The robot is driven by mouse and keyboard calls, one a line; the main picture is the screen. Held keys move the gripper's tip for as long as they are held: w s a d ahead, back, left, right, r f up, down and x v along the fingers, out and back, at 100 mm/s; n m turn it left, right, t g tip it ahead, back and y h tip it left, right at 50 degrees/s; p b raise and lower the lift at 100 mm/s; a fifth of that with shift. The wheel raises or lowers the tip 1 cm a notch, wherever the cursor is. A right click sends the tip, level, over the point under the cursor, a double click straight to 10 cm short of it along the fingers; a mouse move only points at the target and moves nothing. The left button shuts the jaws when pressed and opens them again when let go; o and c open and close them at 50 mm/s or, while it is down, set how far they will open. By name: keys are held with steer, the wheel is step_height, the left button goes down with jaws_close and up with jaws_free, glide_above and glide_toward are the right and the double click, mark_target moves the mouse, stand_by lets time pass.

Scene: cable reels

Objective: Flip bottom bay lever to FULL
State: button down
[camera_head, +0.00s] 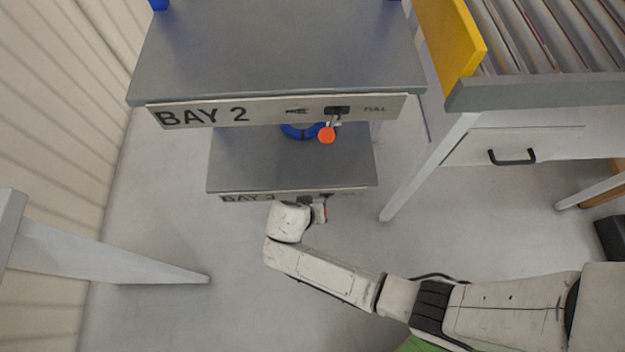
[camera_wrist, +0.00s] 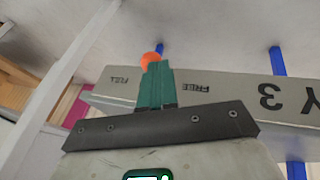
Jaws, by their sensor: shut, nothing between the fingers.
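The bottom bay is the BAY 3 shelf (camera_head: 225,180), whose front label strip is partly covered by my arm in the head view. In the wrist view the BAY 3 label strip (camera_wrist: 232,92) shows the word FREE just right of my fingers and a second, blurred word to their left. The bottom bay lever's orange knob (camera_wrist: 150,59) shows just beyond my fingertips; its stem is hidden, so I cannot tell its side or whether I touch it. My gripper (camera_wrist: 154,66), with teal fingers, is shut and empty. It also shows in the head view (camera_head: 319,212), low beside the strip.
The BAY 2 shelf (camera_head: 285,60) overhangs the bottom bay. A white table with a drawer (camera_head: 515,147) stands right. The floor at left is mostly clear.

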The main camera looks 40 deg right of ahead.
steer(key=s+n+p, duration=0.1)
steer(key=d+n+t+p, duration=0.1)
steer(key=n, duration=0.1)
steer(key=s+d+n+t+y+p, duration=0.1)
steer(key=n, duration=0.1)
steer(key=shift+s, duration=0.35)
steer(key=shift+w+a, duration=0.15)
steer(key=shift+w, duration=0.6)
